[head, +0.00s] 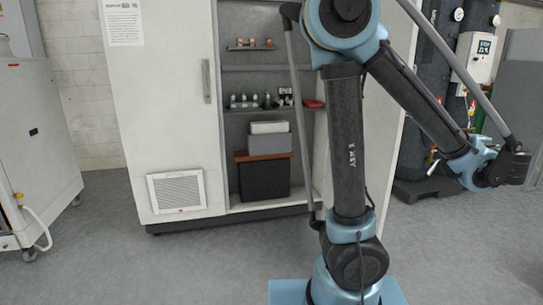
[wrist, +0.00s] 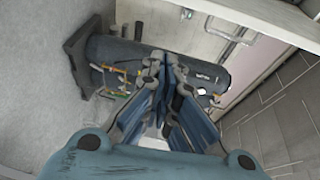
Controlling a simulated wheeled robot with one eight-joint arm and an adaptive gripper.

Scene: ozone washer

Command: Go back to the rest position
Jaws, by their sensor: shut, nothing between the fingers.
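My gripper (wrist: 166,74) shows in the wrist view, its blue-and-dark fingers close together with nothing held between them. It is in the air, apart from the dark cylinder (wrist: 112,52) behind it. In the head view my arm stands upright in front of the cabinet, bends at the top and reaches down to the right. The gripper itself cannot be made out clearly at the arm's end there.
A white cabinet (head: 158,110) with open shelves stands behind my arm. A white wheeled unit (head: 38,140) is at the left. Dark tanks (head: 418,120) and a white control box (head: 478,57) stand at the right. Grey floor (head: 110,255) is clear at the front left.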

